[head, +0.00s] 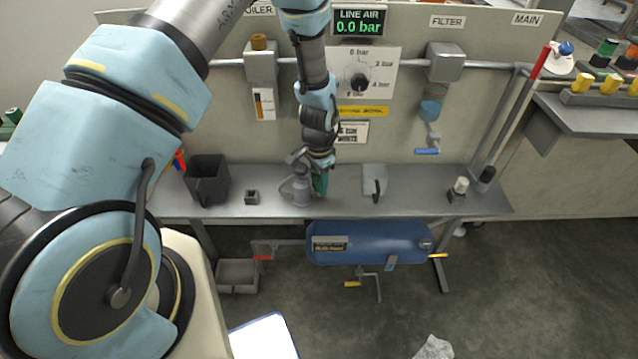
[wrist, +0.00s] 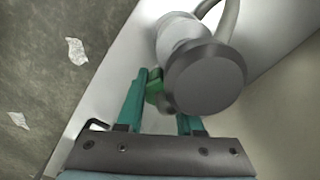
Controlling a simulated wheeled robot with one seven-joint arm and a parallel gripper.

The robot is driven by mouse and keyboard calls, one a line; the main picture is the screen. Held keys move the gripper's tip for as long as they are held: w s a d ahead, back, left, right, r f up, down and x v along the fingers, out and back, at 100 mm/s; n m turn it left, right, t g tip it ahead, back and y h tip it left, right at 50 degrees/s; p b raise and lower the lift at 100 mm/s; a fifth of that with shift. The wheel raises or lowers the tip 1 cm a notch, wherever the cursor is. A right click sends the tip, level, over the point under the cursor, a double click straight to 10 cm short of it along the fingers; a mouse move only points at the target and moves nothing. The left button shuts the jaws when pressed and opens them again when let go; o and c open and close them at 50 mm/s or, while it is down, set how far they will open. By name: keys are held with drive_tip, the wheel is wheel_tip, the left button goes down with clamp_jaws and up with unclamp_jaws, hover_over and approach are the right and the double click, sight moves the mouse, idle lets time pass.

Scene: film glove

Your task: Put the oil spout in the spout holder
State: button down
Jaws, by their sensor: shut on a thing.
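My gripper (head: 319,190) is low over the grey bench, right beside a grey oil can (head: 297,190). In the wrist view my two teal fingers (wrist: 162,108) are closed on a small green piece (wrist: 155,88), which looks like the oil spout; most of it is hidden. The can's round grey top (wrist: 205,78) fills the middle of the wrist view and partly covers the right finger. A small dark square block with an opening (head: 251,197), which looks like the spout holder, stands on the bench left of the can.
A black open bin (head: 207,181) stands left of the small block. A grey box with a dark handle (head: 374,181) stands right of my gripper. A white-capped piece (head: 460,187) is at the bench's right end. A blue tank (head: 370,243) hangs below the front edge.

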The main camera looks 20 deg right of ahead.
drive_tip(key=shift+f, duration=0.15)
drive_tip(key=c, duration=0.5)
unclamp_jaws()
drive_tip(key=shift+c, duration=0.2)
